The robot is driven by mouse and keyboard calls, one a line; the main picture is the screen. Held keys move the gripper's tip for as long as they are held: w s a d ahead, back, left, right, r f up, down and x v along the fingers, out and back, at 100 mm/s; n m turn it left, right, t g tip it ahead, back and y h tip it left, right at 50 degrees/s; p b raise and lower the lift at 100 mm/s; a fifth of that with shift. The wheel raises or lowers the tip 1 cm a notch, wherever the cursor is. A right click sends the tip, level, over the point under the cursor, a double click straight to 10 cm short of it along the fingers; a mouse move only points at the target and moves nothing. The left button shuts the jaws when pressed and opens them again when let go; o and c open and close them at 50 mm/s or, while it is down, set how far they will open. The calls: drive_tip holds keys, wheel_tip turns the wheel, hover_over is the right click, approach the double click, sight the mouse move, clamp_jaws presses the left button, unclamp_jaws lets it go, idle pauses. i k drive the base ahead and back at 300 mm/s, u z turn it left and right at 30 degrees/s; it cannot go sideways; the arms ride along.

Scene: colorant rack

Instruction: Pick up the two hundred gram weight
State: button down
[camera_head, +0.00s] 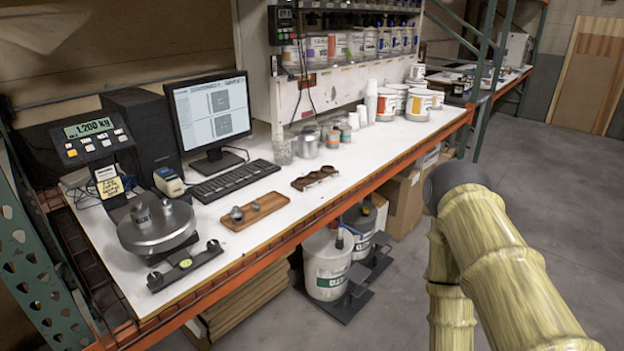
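Two metal weights stand on the round pan of the scale (150,238) at the left end of the bench, a larger one (142,217) and a smaller one (166,207). The scale's display (90,127) appears to read 1.200 kg. No markings on the weights are legible, so I cannot tell which is two hundred grams. My arm is at the lower right, away from the bench; my gripper is out of view.
A monitor (212,112), keyboard (236,181) and dark wooden holder (315,178) stand on the white bench. Jars and tubs (418,104) fill the back right. An orange beam (300,234) edges the bench front. Buckets (328,264) stand below; floor at right is clear.

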sight(166, 209)
drive_tip(key=z, duration=0.1)
drive_tip(key=k, duration=1.05)
drive_tip(key=u, duration=1.25)
drive_tip(key=i, duration=1.1)
drive_tip(key=z, duration=0.2)
